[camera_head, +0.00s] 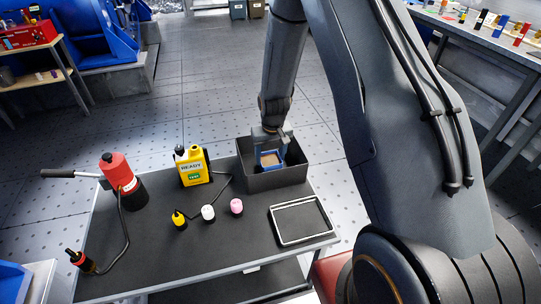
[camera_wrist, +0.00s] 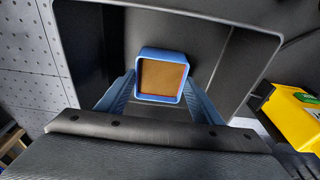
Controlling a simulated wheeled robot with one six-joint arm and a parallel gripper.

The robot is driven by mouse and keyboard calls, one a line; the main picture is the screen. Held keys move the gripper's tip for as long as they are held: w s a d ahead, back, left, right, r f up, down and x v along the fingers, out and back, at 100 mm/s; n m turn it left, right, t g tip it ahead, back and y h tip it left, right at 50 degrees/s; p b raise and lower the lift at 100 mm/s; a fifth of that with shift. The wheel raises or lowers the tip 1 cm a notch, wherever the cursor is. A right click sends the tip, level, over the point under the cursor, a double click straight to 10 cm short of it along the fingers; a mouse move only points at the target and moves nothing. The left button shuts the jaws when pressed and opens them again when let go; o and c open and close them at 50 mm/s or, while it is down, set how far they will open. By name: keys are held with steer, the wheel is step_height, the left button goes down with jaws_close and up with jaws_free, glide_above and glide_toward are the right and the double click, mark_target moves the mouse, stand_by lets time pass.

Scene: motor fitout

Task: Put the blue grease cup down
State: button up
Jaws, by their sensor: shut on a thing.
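The blue grease cup (camera_head: 269,159) is a square blue cup with a brown-orange fill. My gripper (camera_head: 269,150) is shut on it, and in the wrist view a blue finger lies along each side of the cup (camera_wrist: 163,53). The cup is within the opening of the dark open bin (camera_head: 277,181) at the back right of the table. The wrist view shows the bin's pale rim (camera_wrist: 215,15) around the cup. I cannot tell whether the cup touches the bin's floor.
The table (camera_head: 150,245) holds a yellow READY jug (camera_head: 193,168), a red pump (camera_head: 117,172), three small bottles, including a white one (camera_head: 208,213), and a pale-rimmed tray (camera_head: 301,220) in front of the bin. The table's front middle is clear.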

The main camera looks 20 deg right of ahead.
steer(key=o, duration=1.3)
steer(key=shift+f, duration=0.1)
step_height(320, 180, up, 12)
steer(key=s+b, duration=0.1)
steer(key=s, duration=0.1)
steer(key=shift+g, duration=0.9)
steer(key=s+r, duration=0.3)
steer(key=s, duration=0.5)
steer(key=s+r, duration=0.3)
steer(key=s, duration=0.5)
steer(key=s+r, duration=0.3)
steer(key=s, duration=0.5)
steer(key=shift+s+a+r, duration=0.2)
steer(key=shift+s+r, duration=0.05)
steer(key=shift+s, duration=0.15)
